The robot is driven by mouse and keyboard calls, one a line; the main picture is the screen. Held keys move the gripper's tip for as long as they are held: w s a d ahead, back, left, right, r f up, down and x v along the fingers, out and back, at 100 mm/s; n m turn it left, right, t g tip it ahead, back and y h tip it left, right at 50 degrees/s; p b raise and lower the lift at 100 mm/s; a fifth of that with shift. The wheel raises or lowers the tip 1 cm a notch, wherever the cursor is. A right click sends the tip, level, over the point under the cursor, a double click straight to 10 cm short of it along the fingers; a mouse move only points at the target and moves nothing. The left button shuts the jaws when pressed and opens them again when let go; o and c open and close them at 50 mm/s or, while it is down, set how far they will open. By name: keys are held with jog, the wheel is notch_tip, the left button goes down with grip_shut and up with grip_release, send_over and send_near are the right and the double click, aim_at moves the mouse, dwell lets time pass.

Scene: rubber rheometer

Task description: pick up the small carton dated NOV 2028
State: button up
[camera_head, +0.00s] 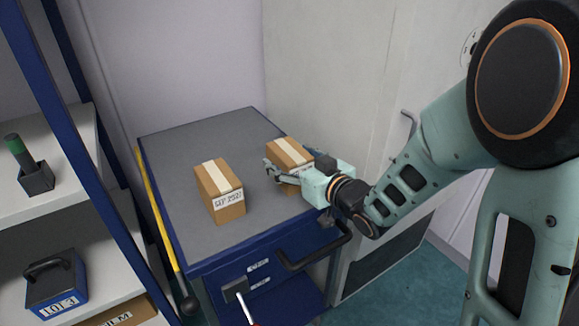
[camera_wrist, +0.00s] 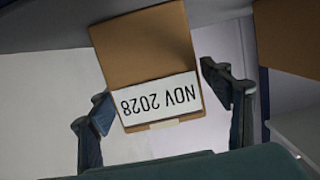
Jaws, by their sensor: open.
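The small carton dated NOV 2028 (camera_wrist: 140,55) is brown cardboard with a white label that reads upside down in the wrist view. In the head view this carton (camera_head: 289,151) stands at the right side of the grey cabinet top, partly hidden by my gripper. My gripper (camera_head: 277,173) is open at its near side. In the wrist view the open fingers of my gripper (camera_wrist: 160,105) lie to the left and right of the carton's labelled end, with gaps visible. A second carton (camera_head: 220,190), with a label that seems to read SEP 2027, stands to the left.
The cartons stand on a blue cabinet (camera_head: 185,150) with a grey top and a dark handle (camera_head: 315,254) in front. A pale wall panel rises behind. The top's back left is clear.

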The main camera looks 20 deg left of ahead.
jog(key=shift+w+a, duration=0.15)
jog(key=c, duration=1.5)
jog(key=shift+c, duration=0.7)
jog(key=shift+r, duration=0.1)
